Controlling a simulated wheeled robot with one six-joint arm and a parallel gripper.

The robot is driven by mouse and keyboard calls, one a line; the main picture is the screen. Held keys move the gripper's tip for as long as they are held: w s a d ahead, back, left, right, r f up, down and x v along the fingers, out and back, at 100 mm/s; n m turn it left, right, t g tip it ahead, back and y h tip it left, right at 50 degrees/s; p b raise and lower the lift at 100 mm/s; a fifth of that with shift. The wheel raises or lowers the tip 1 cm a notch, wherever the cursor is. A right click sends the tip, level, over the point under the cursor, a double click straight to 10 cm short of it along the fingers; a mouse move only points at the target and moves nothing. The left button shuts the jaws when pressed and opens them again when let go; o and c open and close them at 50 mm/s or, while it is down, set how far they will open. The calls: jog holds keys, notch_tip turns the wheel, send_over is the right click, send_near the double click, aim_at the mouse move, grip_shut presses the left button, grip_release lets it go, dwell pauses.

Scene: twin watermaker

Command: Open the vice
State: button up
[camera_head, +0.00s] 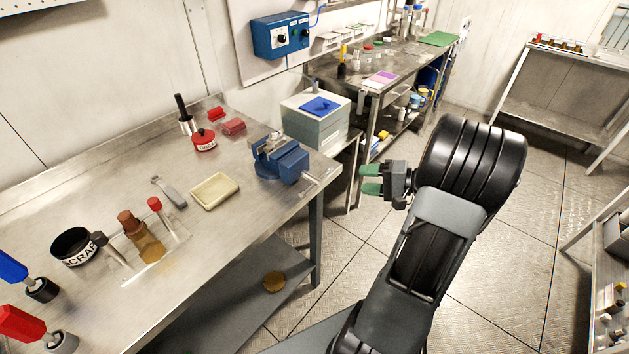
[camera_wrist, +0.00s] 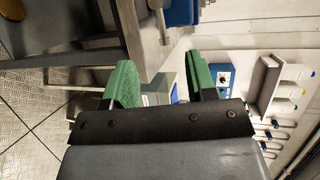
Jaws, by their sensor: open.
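The blue vice (camera_head: 281,160) is mounted at the right end of the steel workbench in the head view. Something grey and metallic shows at its jaws, but I cannot tell how far apart they are. A short bar (camera_head: 311,179) sticks out from its right front side. Part of the vice also shows at the top of the wrist view (camera_wrist: 181,12). My gripper (camera_head: 368,180), with green fingers, is to the right of the vice, apart from it and beyond the bench end. Its fingers are apart and empty in the wrist view (camera_wrist: 163,80).
The workbench (camera_head: 235,235) holds a cream tray (camera_head: 214,190), a red tin (camera_head: 203,140), a black scrap bin (camera_head: 73,246) and several tools. A grey box (camera_head: 315,122) stands behind the vice. Open floor (camera_head: 350,255) lies between the bench and my arm.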

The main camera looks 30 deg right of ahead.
aim_at(320, 177)
jog(key=p+x, duration=0.1)
jog(key=x, duration=1.2)
jog(key=shift+w+p, duration=0.15)
jog(key=shift+p, duration=0.25)
jog(key=shift+c, duration=0.3)
